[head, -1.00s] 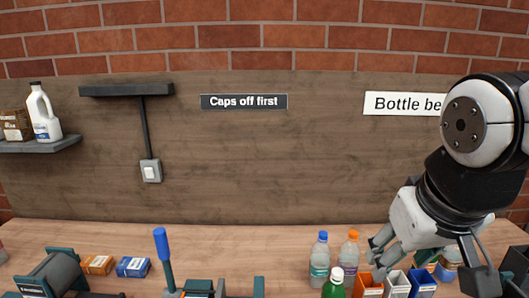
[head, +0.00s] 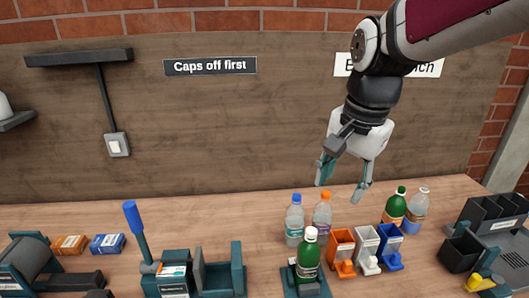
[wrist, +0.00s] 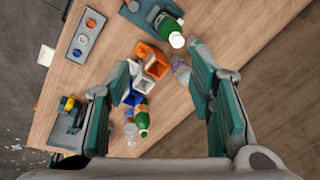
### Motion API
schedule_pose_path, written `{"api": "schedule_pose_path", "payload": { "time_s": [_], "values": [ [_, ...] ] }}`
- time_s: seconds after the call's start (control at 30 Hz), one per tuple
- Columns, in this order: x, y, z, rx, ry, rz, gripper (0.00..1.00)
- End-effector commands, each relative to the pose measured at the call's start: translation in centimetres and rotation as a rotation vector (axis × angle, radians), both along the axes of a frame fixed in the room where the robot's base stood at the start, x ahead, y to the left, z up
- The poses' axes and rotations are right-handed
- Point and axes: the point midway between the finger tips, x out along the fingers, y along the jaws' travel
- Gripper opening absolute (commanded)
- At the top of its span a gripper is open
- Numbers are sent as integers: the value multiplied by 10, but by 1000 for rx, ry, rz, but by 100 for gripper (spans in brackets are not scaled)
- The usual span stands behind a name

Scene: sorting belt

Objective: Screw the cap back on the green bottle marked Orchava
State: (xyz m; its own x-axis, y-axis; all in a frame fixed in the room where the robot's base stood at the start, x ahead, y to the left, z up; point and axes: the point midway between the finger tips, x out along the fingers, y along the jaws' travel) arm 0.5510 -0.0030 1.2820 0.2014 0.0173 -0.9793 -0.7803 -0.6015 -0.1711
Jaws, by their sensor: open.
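A green bottle (head: 308,262) with a white top stands upright in a dark teal holder (head: 291,279) at the front of the bench. It shows in the wrist view (wrist: 166,24) near the top. A second green bottle (head: 396,208) with a green top and an orange label stands farther back on the right; it also shows in the wrist view (wrist: 142,120). I cannot read the name Orchava on either. My gripper (head: 342,183) is open and empty, above and behind the bottles. In the wrist view a tray (wrist: 77,38) holds small round orange and blue pieces, possibly caps.
Clear bottles with blue (head: 294,222) and orange (head: 322,215) tops stand behind the holder. Orange, white (head: 367,247) and blue bins stand right of it. Another clear bottle (head: 415,208) stands farther right. A blue-handled lever (head: 133,222) rises at left. A black rack (head: 492,222) stands at far right.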

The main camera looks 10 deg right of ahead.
Motion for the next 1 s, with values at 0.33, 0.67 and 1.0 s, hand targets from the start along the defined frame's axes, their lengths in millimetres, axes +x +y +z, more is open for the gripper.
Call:
{"api": "schedule_pose_path", "payload": {
  "time_s": [0.33,0.67,1.0],
  "values": [
    [82,-2,-59,49,161,-494,49],
    [103,-3,-84,49,204,-660,49],
    [101,-2,-132,48,208,-657,49]
  ]
}}
